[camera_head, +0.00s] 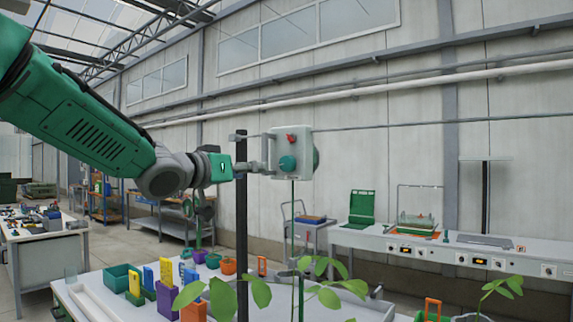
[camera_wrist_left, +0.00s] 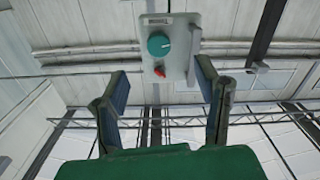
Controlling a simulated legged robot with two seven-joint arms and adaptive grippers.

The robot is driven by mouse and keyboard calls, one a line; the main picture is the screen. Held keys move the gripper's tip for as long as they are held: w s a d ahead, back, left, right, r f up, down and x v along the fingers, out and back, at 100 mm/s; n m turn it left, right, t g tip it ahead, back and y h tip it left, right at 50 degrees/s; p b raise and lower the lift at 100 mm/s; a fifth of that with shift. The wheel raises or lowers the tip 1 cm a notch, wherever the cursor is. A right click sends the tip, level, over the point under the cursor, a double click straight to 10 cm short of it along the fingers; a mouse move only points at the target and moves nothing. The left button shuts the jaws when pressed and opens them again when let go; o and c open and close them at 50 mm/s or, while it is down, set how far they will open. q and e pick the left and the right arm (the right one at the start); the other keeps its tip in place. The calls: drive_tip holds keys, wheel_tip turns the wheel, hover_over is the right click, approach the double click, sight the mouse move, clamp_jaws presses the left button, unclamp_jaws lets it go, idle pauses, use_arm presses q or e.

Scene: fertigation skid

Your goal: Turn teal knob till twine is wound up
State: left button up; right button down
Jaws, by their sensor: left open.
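The teal knob (camera_head: 288,163) is on the front of a light grey box (camera_head: 305,143), below a small red switch (camera_head: 291,138). My left gripper (camera_head: 264,153) is open, at the left side of the box and apart from the knob. In the left wrist view the teal knob (camera_wrist_left: 158,44), with a white mark, and the red switch (camera_wrist_left: 160,71) appear ahead of my spread, empty fingers (camera_wrist_left: 163,86). A thin cord (camera_head: 292,215), possibly the twine, hangs from the box down to the plants. My right gripper is out of view.
Leafy plants (camera_head: 255,292) rise in front of a bench with colourful bins (camera_head: 118,278). A long white bench (camera_head: 450,245) with equipment runs along the wall at right. A thin line stretches right from the box.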

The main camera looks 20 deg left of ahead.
sight(284, 163)
use_arm(q)
drive_tip(key=p+x, duration=0.1)
drive_tip(key=x, duration=0.3)
drive_tip(key=r+p+x, duration=0.1)
drive_tip(key=x, duration=0.3)
drive_tip(key=r+p+x, duration=0.1)
drive_tip(key=x, duration=0.4)
drive_tip(key=shift+d, duration=0.15)
drive_tip(key=shift+w, duration=0.5)
drive_tip(key=shift+d, duration=0.1)
drive_tip(key=c, duration=1.2)
